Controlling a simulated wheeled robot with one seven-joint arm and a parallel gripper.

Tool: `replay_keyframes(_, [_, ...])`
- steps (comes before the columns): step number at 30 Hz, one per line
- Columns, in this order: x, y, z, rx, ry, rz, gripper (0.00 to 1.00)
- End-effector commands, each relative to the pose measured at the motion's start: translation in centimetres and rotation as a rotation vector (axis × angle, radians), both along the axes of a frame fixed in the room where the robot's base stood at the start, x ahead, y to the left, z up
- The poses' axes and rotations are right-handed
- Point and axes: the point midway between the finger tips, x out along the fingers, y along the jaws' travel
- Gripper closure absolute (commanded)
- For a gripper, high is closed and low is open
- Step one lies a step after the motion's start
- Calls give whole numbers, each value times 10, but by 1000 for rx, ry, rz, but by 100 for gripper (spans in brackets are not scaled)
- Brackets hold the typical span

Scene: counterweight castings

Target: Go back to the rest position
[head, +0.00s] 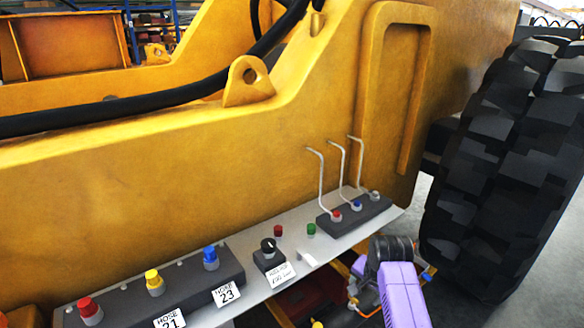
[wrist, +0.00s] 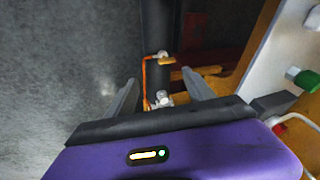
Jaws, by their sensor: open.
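My gripper (wrist: 162,88) shows in the wrist view with its two dark fingers spread apart and nothing between them. Beyond the fingertips are a dark upright cylinder (wrist: 157,25) and an orange bracket or line; I cannot tell how far off they are. In the head view my purple arm (head: 400,300) is at the lower right, below the end of the grey panel (head: 330,240). I cannot make out the fingers clearly there.
The panel carries red (head: 88,308), yellow (head: 153,280) and blue (head: 210,256) couplings, a black knob (head: 268,246) and thin bent levers (head: 320,175). A yellow machine body (head: 200,160) rises behind. A large black tyre (head: 500,170) stands right of my arm. Grey floor (wrist: 60,70) is left.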

Motion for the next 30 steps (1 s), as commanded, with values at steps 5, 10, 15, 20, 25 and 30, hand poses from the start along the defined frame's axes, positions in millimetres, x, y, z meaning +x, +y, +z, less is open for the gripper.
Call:
replay_keyframes(5, [19, -4, 11, -48, -186, 75, 38])
replay_keyframes(10, [17, -10, 14, -123, -379, 156, 38])
replay_keyframes(15, [-11, -16, 15, -223, -575, 239, 38])
replay_keyframes(20, [-59, -17, 21, -322, -735, 309, 38])
replay_keyframes(25, [-122, -16, 32, -416, -868, 368, 38])
replay_keyframes(30, [-190, -13, 51, -495, -973, 411, 38])
